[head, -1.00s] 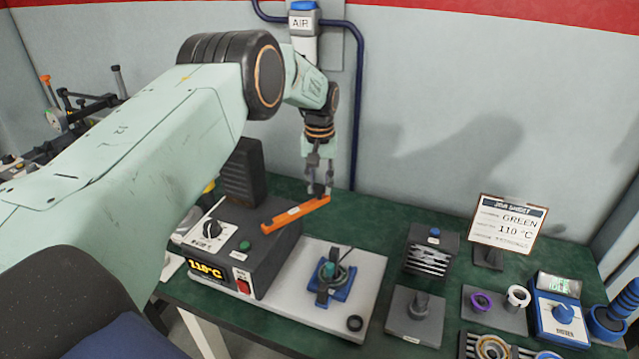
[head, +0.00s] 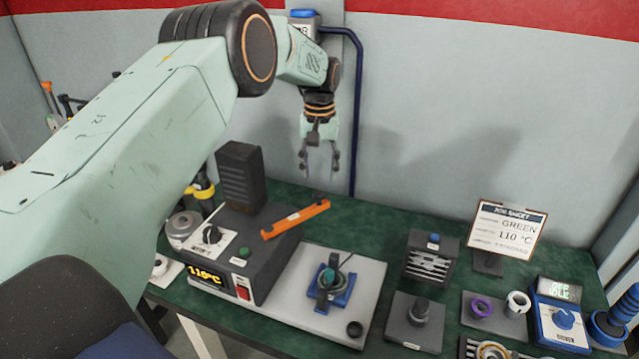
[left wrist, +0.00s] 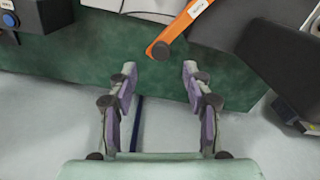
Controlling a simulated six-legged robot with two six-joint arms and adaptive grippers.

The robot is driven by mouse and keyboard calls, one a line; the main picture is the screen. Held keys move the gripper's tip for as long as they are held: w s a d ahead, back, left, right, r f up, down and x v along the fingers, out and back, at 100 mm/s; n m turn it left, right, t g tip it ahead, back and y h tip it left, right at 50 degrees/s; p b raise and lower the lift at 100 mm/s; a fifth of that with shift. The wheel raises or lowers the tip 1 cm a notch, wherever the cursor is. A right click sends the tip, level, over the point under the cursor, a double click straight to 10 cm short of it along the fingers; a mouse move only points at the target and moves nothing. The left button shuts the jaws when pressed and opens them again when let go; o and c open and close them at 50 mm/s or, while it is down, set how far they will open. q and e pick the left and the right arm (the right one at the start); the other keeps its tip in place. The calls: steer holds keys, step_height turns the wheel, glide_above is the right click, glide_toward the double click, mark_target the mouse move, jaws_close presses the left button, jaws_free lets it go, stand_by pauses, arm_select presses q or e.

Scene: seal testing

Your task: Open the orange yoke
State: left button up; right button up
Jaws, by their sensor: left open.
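The orange yoke (head: 296,218) is a long flat bar with a pale label. In the head view it slants up to the right, raised over the back edge of a dark control box (head: 262,240) and the pale plate. In the left wrist view the yoke (left wrist: 182,26) shows at the top, its dark round end pointing toward my fingers. My left gripper (head: 320,172) is open and empty, above and behind the yoke's right end, apart from it. Its two fingers (left wrist: 158,72) also show in the left wrist view. My right gripper is not in view.
A blue clamp fixture (head: 333,286) with a teal piece sits on the pale plate (head: 300,312). A finned block (head: 430,257), a job sheet (head: 507,228) and a blue device (head: 560,325) stand to the right. The wall (head: 450,110) is close behind my gripper.

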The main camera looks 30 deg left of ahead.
arm_select(q)
step_height(320, 180, up, 6)
steer(key=shift+s+f, duration=0.1)
steer(key=shift+f, duration=0.05)
stand_by(0.7)
